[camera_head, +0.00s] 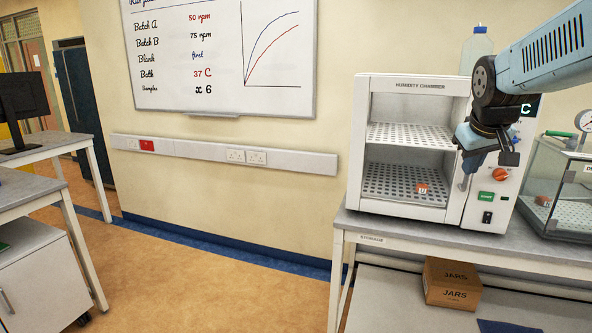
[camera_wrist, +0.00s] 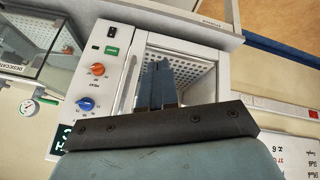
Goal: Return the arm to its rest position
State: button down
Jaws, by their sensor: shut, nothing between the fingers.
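My blue arm (camera_head: 550,52) reaches in from the upper right in the head view. My gripper (camera_head: 511,158) hangs in front of the right side of the humidity chamber (camera_head: 412,86), by its control panel. In the wrist view my gripper (camera_wrist: 162,70) has its fingers together and empty, pointing toward the chamber's perforated shelf (camera_wrist: 192,70). The chamber's front is open, and a small orange item (camera_head: 422,188) sits on its lower shelf. I cannot tell how far the fingers are from the chamber.
A glass desiccator (camera_head: 565,185) stands on the bench right of the chamber, with a gauge (camera_head: 585,120) on top. A cardboard box labelled JARS (camera_head: 452,284) is on the lower shelf. The floor (camera_head: 220,275) at left is clear.

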jog(key=s+a+f+y, duration=0.1)
jog(key=s+a+f, duration=0.1)
jog(key=s+a, duration=0.5)
jog(key=s+a+f+y, duration=0.1)
jog(key=s+a+f, duration=0.2)
jog(key=s+a, duration=0.4)
jog(key=shift+s+a+f+m+y, duration=0.3)
jog(key=shift+s+f, duration=0.05)
jog(key=shift+s, duration=0.55)
